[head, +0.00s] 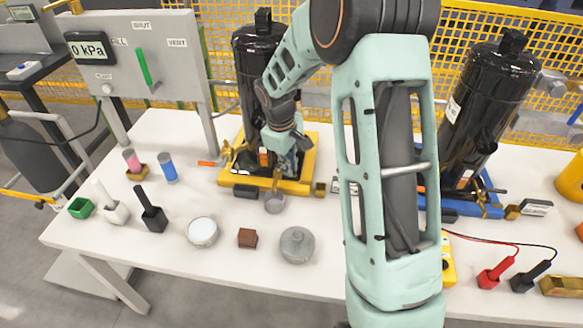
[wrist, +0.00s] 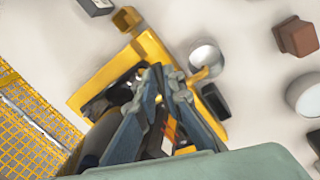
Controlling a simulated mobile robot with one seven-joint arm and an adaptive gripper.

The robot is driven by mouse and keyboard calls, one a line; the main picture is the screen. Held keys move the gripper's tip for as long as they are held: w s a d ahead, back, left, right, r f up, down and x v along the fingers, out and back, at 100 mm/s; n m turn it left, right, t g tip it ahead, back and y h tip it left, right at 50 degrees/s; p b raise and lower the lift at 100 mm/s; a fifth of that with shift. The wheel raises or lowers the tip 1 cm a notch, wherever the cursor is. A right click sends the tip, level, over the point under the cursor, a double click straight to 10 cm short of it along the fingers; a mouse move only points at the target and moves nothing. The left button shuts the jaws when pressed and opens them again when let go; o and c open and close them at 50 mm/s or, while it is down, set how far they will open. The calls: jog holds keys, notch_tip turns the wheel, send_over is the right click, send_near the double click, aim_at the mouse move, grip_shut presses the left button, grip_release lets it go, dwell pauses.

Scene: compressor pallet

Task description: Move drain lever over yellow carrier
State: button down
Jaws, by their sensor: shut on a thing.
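The yellow carrier (head: 305,182) stands on the white table and bears a tall black compressor (head: 258,60). It also shows in the wrist view (wrist: 158,48). A brass drain fitting (head: 279,184) sticks out at the carrier's front, above a small grey cup (head: 275,204); in the wrist view the fitting (wrist: 203,74) reaches across the cup (wrist: 207,56). My gripper (head: 292,170) is low over the carrier's front, beside the compressor. In the wrist view its fingers (wrist: 166,78) are close together near the fitting, shut on the drain lever, which they mostly hide.
A second black compressor (head: 487,90) stands on a blue carrier (head: 491,205) at the right. A round dish (head: 202,232), a brown block (head: 247,238) and a grey lidded pot (head: 297,245) are on the table in front. A grey gauge panel (head: 150,60) stands at the left.

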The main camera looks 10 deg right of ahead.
jog(key=shift+s+a+m+g+b, duration=0.2)
jog(key=shift+a+m+b, duration=0.1)
jog(key=shift+m, duration=0.55)
jog(key=shift+s+a+m+g+b, duration=0.15)
jog(key=shift+a+m+b, duration=0.1)
jog(key=shift+m, duration=0.6)
jog(key=c, duration=2)
grip_release()
jog(key=r, duration=0.4)
jog(key=a+r, duration=0.1)
jog(key=r, duration=0.3)
jog(key=s+a+r, duration=0.1)
jog(key=r, duration=0.2)
jog(key=shift+r, duration=0.4)
